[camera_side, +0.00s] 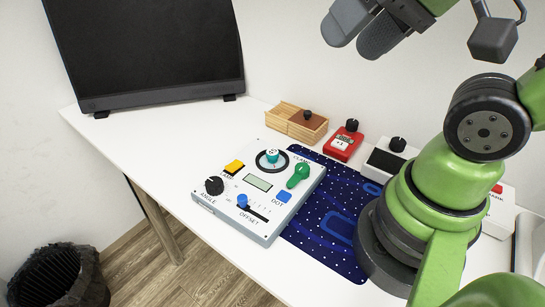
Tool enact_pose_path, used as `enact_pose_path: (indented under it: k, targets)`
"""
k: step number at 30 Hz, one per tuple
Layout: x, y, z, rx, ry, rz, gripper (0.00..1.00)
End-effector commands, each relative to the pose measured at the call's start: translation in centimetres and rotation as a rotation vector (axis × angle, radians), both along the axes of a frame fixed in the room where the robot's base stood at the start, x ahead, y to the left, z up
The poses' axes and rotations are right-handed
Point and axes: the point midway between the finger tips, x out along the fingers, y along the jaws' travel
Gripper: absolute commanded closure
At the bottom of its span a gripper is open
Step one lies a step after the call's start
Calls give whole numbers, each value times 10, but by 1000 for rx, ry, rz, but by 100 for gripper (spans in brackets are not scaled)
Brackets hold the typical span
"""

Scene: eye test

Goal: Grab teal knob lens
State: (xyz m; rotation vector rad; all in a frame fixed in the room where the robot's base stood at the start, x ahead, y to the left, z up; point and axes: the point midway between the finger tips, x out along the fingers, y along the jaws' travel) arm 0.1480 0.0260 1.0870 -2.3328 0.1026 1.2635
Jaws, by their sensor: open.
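The teal knob (272,156) stands upright inside a dark ring on the far part of a light grey control panel (221,209). Its top looks pale with a small mark that I cannot read. No "lens" label is legible in this view. My gripper (498,38) is at the top right, partly cut off by the picture edge. It is open and empty, high above the table and well to the right of the teal knob, not touching it.
The panel also carries a green knob (299,175), black knob (214,186), blue slider (242,200), yellow button (234,167) and blue button (283,196). Behind are a wooden box (283,117) and red device (343,142). A blue mat (322,232) lies right. The white table (150,148) is clear at left.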

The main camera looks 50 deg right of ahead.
Motion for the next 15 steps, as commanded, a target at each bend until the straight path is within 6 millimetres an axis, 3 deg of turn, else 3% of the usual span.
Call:
enact_pose_path:
  k: [8, 15]
  targets:
    - [60, -12, -21, 248, 274, -552, 40]
    - [117, -25, -76, 427, 475, -1204, 40]
